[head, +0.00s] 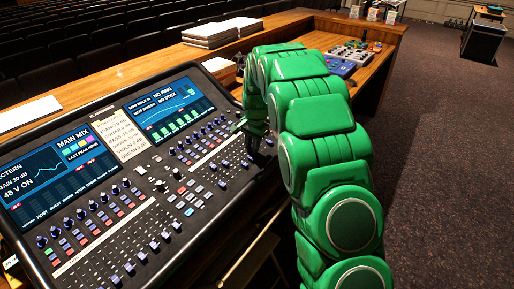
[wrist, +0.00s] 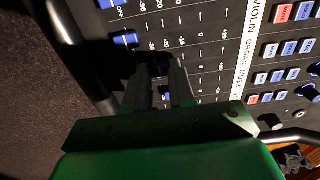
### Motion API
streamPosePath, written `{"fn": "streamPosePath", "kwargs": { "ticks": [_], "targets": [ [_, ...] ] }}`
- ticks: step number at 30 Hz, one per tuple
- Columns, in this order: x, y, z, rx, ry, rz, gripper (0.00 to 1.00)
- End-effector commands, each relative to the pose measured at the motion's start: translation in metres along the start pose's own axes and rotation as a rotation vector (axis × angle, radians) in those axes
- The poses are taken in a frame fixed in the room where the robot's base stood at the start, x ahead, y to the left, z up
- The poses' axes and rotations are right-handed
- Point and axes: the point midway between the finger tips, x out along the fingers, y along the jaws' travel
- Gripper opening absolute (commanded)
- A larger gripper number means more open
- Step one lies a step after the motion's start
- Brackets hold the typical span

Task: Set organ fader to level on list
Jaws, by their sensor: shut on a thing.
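The mixing desk (head: 150,190) fills the left of the head view. A paper list (head: 125,137) between its screens gives instruments with dB levels, ending with organ; the figures are too small to read surely. In the wrist view the label strip (wrist: 243,60) reads violin, organ and music. My gripper (wrist: 164,70) is down at the fader rows, with its fingers shut on a small dark fader cap mostly hidden between them. I cannot tell surely which label its row belongs to. A neighbouring blue fader cap (wrist: 125,39) sits free beside the fingers.
Other fader caps and lit buttons (wrist: 285,13) lie close around my gripper. Paper stacks (head: 210,33) and small devices (head: 350,55) stand on the wooden counter behind. Open carpet (head: 440,150) lies to the right.

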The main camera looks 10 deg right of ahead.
Motion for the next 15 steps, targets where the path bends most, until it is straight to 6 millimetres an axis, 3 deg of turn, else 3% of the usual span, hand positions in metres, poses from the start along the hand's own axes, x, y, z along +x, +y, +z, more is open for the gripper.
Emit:
{"fn": "streamPosePath", "kwargs": {
  "ticks": [6, 15],
  "targets": [
    [-0.001, -0.031, -0.002, -0.002, 0.007, -0.004, 0.00],
    [0.000, -0.049, -0.001, 0.001, 0.002, -0.001, 0.00]
  ]
}}
